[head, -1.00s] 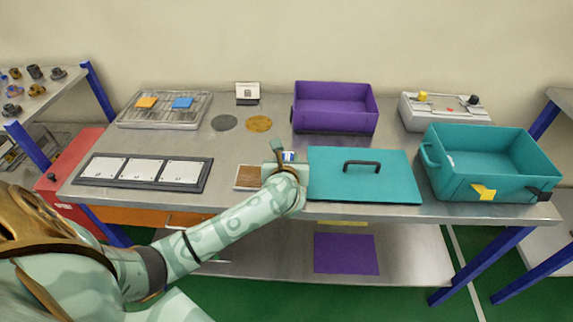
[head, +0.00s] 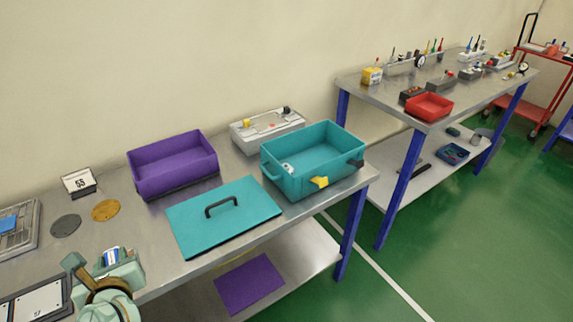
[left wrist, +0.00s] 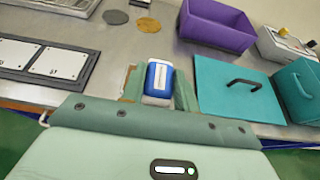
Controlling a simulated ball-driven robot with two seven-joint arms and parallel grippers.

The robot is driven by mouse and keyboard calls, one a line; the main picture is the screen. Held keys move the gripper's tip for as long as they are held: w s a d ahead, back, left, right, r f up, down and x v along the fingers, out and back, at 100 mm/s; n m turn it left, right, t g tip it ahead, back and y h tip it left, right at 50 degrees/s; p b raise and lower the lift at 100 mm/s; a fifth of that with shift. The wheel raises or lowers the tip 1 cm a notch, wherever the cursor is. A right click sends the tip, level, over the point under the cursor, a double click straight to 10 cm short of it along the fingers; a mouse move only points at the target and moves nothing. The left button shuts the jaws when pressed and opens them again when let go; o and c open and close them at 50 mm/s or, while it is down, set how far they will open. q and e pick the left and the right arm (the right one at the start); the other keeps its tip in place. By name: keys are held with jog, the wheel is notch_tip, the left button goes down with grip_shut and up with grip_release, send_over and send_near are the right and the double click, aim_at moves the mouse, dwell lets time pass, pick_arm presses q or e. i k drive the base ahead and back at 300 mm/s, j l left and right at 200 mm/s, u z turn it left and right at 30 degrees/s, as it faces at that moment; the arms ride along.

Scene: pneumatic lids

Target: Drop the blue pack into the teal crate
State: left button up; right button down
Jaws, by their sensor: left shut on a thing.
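My left gripper (head: 108,264) is shut on the blue pack (head: 112,256), a small blue block with a white label. In the left wrist view, the pack (left wrist: 158,78) sits between the two green fingers of the gripper (left wrist: 158,92). They are left of the teal lid (head: 245,220), which lies flat on the table with a black handle on top. The teal crate (head: 300,187) stands open at the table's right end, beyond the lid and well apart from the pack. A small white item or mark shows inside it. My right gripper is not in view.
A purple crate (head: 175,182) stands behind the lid, and a grey control box (head: 266,130) behind the teal crate. Grey (head: 65,225) and tan discs (head: 106,210) lie at left. A gap separates this table from another table (head: 385,92) with tools at right.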

aim_at(307, 168)
jog(key=i+l, duration=0.2)
jog(key=l, duration=0.15)
jog(key=i+l, duration=0.15)
jog(key=l, duration=0.2)
jog(key=i+l, duration=0.2)
jog(key=l, duration=0.2)
jog(key=i+l, duration=0.15)
jog(key=l, duration=0.2)
jog(key=i+l, duration=0.2)
jog(key=l, duration=0.15)
jog(key=i+l, duration=0.15)
jog(key=l, duration=0.2)
